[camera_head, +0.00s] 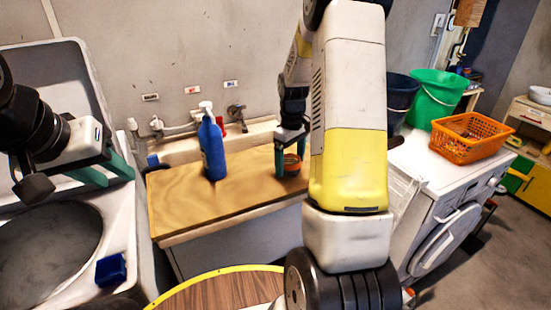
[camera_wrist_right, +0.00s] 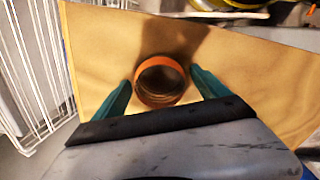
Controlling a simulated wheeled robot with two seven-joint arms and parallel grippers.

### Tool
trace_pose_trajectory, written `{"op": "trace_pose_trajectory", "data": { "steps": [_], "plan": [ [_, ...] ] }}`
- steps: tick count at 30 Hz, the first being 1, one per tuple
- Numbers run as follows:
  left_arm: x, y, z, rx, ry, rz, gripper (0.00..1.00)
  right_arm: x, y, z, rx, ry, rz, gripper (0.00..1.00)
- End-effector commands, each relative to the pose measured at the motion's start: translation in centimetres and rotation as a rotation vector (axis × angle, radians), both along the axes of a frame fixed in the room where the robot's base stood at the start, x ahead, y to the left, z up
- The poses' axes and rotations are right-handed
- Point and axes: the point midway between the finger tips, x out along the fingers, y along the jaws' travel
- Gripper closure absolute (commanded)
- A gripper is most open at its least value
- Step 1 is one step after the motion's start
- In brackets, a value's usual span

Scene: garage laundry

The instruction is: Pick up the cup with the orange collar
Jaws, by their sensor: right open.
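The cup with the orange collar (camera_head: 292,168) stands on the wooden counter, partly hidden by my right gripper (camera_head: 290,158). In the right wrist view the cup (camera_wrist_right: 160,63) is seen from above, with an orange rim and a dark inside. The teal fingers of my right gripper (camera_wrist_right: 162,84) are open, one on each side of the cup, with visible gaps in the picture. My left gripper (camera_head: 118,176) is at the left, over the washer area and away from the cup. Its teal fingers show, but their opening is unclear.
A blue bottle (camera_head: 212,147) stands on the wooden counter (camera_head: 180,205), left of the cup. Behind are a sink and taps (camera_head: 236,113). An orange basket (camera_head: 470,138) and a green bucket (camera_head: 437,97) stand on the right. A white wire rack (camera_wrist_right: 35,65) borders the counter.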

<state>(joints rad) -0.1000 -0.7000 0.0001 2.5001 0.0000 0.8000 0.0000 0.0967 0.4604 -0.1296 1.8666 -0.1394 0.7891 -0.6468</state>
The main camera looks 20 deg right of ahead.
Motion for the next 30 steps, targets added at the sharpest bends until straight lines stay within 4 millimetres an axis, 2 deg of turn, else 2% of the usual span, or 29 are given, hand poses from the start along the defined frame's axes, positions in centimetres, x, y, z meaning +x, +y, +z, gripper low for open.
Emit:
{"op": "trace_pose_trajectory", "data": {
  "steps": [3,12,13,23,30],
  "plan": [
    [0.0,0.0,0.0,0.0,0.0,0.0,0.64,0.0,0.0,0.0,0.0,0.0,0.0,0.17],
    [0.0,0.0,0.0,0.0,0.0,0.0,0.64,0.0,0.0,0.1,0.0,0.0,0.0,0.76],
    [0.0,0.0,0.0,0.0,0.0,0.0,0.64,0.0,0.0,0.1,0.0,0.0,0.0,0.8],
    [0.0,0.0,0.0,0.0,0.0,0.0,0.64,0.0,0.0,0.5,0.0,-0.001,0.0,0.8],
    [0.0,0.0,0.0,0.0,0.0,0.0,0.64,0.1,0.0,3.1,0.0,-0.004,0.0,0.8]
  ]
}}
